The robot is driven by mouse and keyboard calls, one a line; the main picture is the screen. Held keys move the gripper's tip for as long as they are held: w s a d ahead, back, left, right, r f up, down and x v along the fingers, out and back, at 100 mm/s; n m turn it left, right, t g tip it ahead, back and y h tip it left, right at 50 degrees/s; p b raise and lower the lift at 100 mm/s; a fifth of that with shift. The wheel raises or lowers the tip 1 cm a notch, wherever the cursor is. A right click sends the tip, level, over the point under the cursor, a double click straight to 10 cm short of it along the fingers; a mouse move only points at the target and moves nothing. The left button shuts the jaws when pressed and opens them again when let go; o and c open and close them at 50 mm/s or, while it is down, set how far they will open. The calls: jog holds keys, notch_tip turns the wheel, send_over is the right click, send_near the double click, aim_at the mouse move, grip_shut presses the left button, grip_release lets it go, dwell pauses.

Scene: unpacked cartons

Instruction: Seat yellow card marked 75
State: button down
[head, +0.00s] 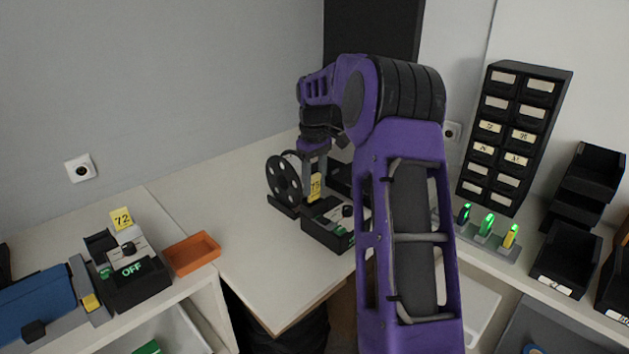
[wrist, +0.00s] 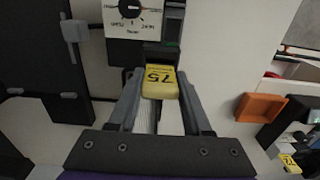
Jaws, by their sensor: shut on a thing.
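The yellow card marked 75 (wrist: 158,83) is held between the two fingers of my gripper (wrist: 160,100) in the wrist view. It also shows in the head view (head: 315,187), upright just above the back of a dark device (head: 323,234) with a dial on a light panel. In the wrist view the dial panel (wrist: 133,17) is at the top, and the card's edge lies close to a dark part of the device. I cannot tell whether the card touches it. In the head view my arm hides the right of this device.
A second device (head: 138,287) at left reads OFF and has a yellow card marked 72 (head: 122,219). An orange tray (head: 191,253) is beside it. A black reel (head: 284,180) stands close left of my gripper. A drawer cabinet (head: 513,135) is at right. The table front is clear.

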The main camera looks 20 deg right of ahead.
jog(key=shift+f+b, duration=0.55)
jog(key=shift+f, duration=0.9)
jog(key=shift+c, duration=1.3)
grip_release()
notch_tip(320, 180, up, 17)
jog(key=p, duration=0.2)
jog(key=shift+r, duration=0.2)
